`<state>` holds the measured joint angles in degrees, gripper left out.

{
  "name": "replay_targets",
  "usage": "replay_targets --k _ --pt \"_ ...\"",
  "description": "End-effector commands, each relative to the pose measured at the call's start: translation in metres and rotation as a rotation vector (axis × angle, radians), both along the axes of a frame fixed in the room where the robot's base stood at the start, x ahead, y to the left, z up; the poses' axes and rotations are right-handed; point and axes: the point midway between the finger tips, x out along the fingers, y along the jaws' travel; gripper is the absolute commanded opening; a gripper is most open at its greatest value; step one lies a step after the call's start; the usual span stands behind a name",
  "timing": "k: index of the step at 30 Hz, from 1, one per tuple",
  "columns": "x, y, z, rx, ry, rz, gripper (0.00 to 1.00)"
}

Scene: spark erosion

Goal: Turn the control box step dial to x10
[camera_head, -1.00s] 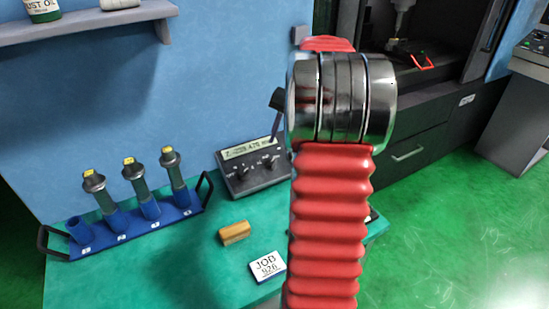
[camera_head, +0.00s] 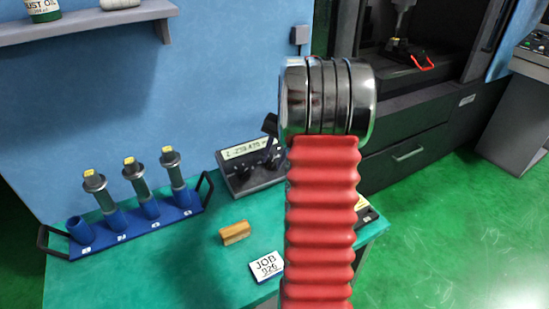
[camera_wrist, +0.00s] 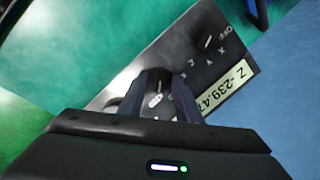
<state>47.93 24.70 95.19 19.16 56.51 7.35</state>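The grey control box (camera_head: 238,181) stands on the green bench against the blue wall. Its lit display (camera_head: 245,149) reads about Z -239.475, and it shows again in the wrist view (camera_wrist: 232,85). An axis dial (camera_wrist: 207,42) with OFF, X and Y marks sits near the box's upper edge in the wrist view. My gripper (camera_wrist: 160,105) is over the box panel, its two dark fingers apart on either side of a dark knob (camera_wrist: 152,82) with pale marks. I cannot tell whether the fingers touch it. The step dial's markings and setting are not readable.
A wooden-coloured block (camera_head: 234,232) and a JOB 926 card (camera_head: 267,266) lie on the bench in front of the box. A blue rack (camera_head: 135,228) with several holders stands to the left. The dark machine (camera_head: 420,140) is behind on the right.

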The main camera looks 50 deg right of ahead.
Motion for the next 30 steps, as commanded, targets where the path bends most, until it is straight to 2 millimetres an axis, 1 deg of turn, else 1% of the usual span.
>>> replay_targets --k 1,12,13,17,18,23,30 --pt "-0.0001 -0.0002 0.0002 0.000 0.000 0.000 0.27" --pt "-0.0004 -0.0005 0.0003 -0.001 0.000 -0.001 0.01" --pt "-0.0005 -0.0006 0.0003 -0.001 0.000 -0.001 0.00" --pt "-0.0007 -0.0008 0.0003 -0.001 0.000 -0.001 0.00" --pt "-0.0008 -0.0033 0.0000 -0.001 0.001 -0.001 0.00" --pt "-0.0010 -0.0019 0.0003 -0.005 0.001 0.006 0.00" --pt "-0.0009 -0.0015 0.0003 -0.028 0.009 0.066 0.00"
